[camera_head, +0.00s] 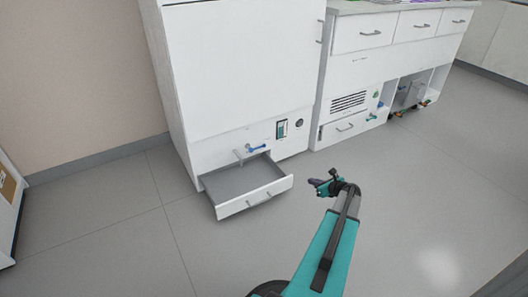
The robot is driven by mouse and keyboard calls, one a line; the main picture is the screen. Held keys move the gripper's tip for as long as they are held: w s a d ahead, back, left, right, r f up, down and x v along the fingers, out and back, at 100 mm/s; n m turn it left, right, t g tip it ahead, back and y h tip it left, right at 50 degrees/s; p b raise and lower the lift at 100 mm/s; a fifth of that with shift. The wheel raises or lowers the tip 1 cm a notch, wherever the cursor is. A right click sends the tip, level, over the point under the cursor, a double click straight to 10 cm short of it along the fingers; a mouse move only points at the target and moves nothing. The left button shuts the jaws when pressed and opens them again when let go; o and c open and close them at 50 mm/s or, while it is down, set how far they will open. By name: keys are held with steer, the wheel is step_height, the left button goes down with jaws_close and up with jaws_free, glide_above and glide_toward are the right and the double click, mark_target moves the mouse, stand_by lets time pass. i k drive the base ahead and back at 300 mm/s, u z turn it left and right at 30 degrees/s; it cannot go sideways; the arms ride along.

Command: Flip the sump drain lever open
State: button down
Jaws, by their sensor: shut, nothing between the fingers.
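A small blue lever (257,148) sticks out low on the front of the tall white cabinet, on a small valve fitting above an open drawer (228,211). A second small blue lever (371,116) shows low on the white bench unit to the right. No label is readable, so I cannot tell which is the sump drain lever. My gripper (313,182) is shut and empty. It is over the floor, right of the open drawer and apart from both levers.
The pulled-out drawer juts into the floor space below the left lever. A green-edged gauge (282,129) and a round dark dial (299,123) are on the cabinet front. An open bay (410,94) with fittings is at the right. The grey floor (430,180) is clear.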

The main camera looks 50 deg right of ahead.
mark_target(251, 150)
steer(key=i, duration=0.85)
steer(key=u, duration=0.05)
